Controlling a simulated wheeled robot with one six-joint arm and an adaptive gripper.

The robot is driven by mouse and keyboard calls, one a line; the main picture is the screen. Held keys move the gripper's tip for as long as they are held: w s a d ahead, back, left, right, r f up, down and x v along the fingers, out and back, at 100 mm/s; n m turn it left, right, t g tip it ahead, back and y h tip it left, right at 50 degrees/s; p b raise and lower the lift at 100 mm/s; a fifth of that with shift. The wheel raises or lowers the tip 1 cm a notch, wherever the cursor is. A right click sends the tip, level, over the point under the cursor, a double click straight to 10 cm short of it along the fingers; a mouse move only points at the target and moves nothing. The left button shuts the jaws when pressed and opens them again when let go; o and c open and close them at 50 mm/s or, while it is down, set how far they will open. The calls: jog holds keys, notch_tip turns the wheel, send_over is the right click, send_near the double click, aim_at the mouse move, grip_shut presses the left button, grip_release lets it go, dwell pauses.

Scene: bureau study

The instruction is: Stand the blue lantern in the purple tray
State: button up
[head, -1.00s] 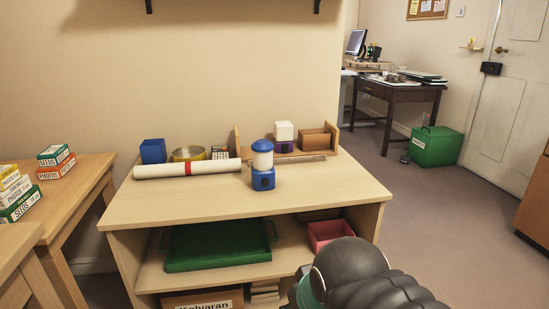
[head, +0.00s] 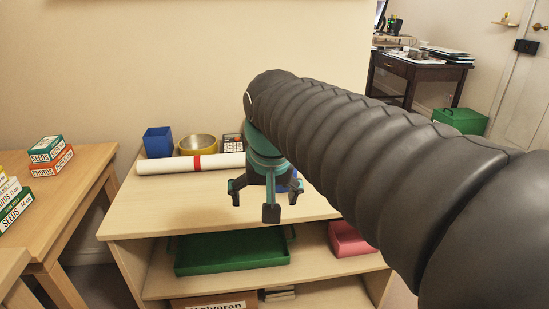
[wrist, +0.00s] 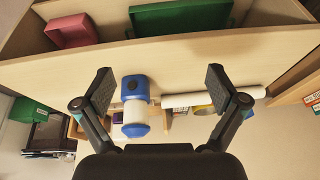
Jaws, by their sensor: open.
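The blue lantern (wrist: 134,106) has a blue base, a white body and a blue cap. In the wrist view it lies between the spread fingers of my gripper (wrist: 160,84), nearer the left finger, with space around it. In the head view my open gripper (head: 266,195) hangs over the shelf unit's top and hides nearly all of the lantern. No purple tray is clearly visible. A small purple thing (wrist: 118,117) shows beside the lantern in the wrist view, too small to identify.
On the unit's top (head: 180,210) are a white roll (head: 175,165) with a red band, a blue box (head: 158,142) and a yellow bowl (head: 198,145). A green tray (head: 230,252) and a pink bin (head: 349,238) sit on the shelf below. Seed boxes (head: 47,150) stand left.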

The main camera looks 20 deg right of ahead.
jog(key=w+d+r+m+g+p, duration=0.1)
jog(key=w+d+r+m, duration=0.1)
jog(key=w, duration=0.4)
jog(key=w+d+r+m+g+p, duration=0.1)
jog(key=w+d+r+m, duration=0.2)
jog(key=w+d+r, duration=0.2)
jog(key=w+d+r+m+g+p, duration=0.1)
jog(key=w+d+r+m, duration=0.2)
jog(key=w, duration=0.4)
jog(key=shift+d+r+h+p, duration=0.3)
jog(key=shift+d+h+p, duration=0.1)
jog(key=shift+d, duration=0.3)
jog(key=shift+d+f, duration=0.1)
jog(key=shift+f, duration=0.05)
jog(key=f, duration=0.2)
jog(key=f+b, duration=0.1)
jog(key=f, duration=0.2)
jog(key=d+f, duration=0.1)
jog(key=f, duration=0.2)
jog(key=shift+w+b, duration=0.3)
jog(key=shift+w, duration=0.05)
jog(key=shift+d+f+b, duration=0.15)
jog(key=shift+d+f, duration=0.05)
jog(key=shift+f, duration=1.15)
jog(key=shift+d+f+b, duration=0.15)
jog(key=shift+d+f, duration=0.05)
jog(key=shift+f, duration=1.1)
jog(key=c, duration=1.4)
jog(key=shift+c, duration=1.1)
jog(key=shift+r, duration=0.15)
